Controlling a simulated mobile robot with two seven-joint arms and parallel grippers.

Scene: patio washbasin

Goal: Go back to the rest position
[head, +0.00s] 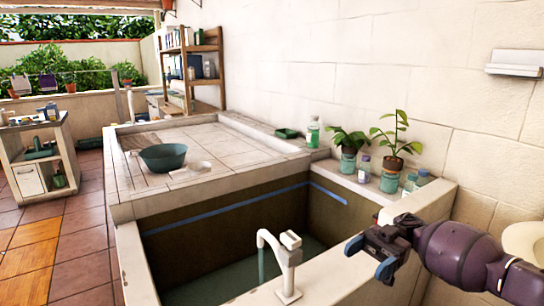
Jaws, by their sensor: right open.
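My right gripper (368,258) shows at the lower right of the head view, with dark jaws and blue fingertips. It is open and nothing shows between its fingers. It hangs over the front right rim (330,283) of the washbasin, to the right of the white tap (287,268). Its purple arm comes in from the right edge. My left gripper is not in the picture.
A teal bowl (163,157) sits on the tiled counter behind the basin. Potted plants (392,163) and bottles (364,169) stand on the ledge along the wall. A wooden shelf (190,68) stands at the back.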

